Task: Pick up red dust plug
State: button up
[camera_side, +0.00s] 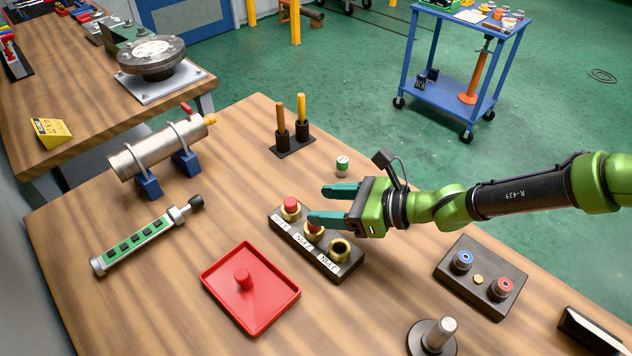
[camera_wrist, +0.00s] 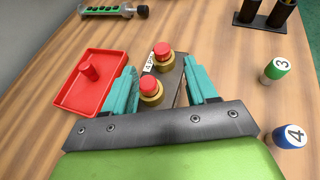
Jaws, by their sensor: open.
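A dark block (camera_side: 343,266) holds three brass fittings in a row. A red dust plug (camera_side: 290,204) sits in the far left fitting, and it also shows in the wrist view (camera_wrist: 162,49). A second red plug (camera_side: 313,227) sits in the middle fitting, partly hidden by a finger; in the wrist view (camera_wrist: 150,83) it lies between my fingers. The right fitting (camera_side: 339,250) has a dark open mouth. A third red plug (camera_side: 243,279) stands in the red tray (camera_side: 222,303). My gripper (camera_side: 317,204) is open and empty over the block, its teal fingers spread.
A green-and-white cylinder (camera_side: 342,166) stands behind my gripper. A dark box with blue and red knobs (camera_side: 480,279) is at right. A metal pipe in blue vises (camera_side: 150,152) and a green-striped tool (camera_side: 140,240) lie left. Wood around the tray is clear.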

aim_at(291, 202)
jog(key=shift+x, duration=3.15)
jog(key=shift+w, duration=0.1)
jog(key=shift+r, duration=0.1)
jog(key=shift+c, duration=0.3)
grip_shut()
jog(key=shift+r, duration=0.6)
notch_tip(291, 202, up, 3)
jog(key=shift+d+f, duration=0.1)
jog(key=shift+f, duration=0.15)
jog(key=s+d+r, duration=0.1)
jog(key=s+d, duration=0.9)
jog(key=d, duration=0.2)
jog(key=shift+s+r, duration=0.15)
jog(key=shift+s, duration=0.05)
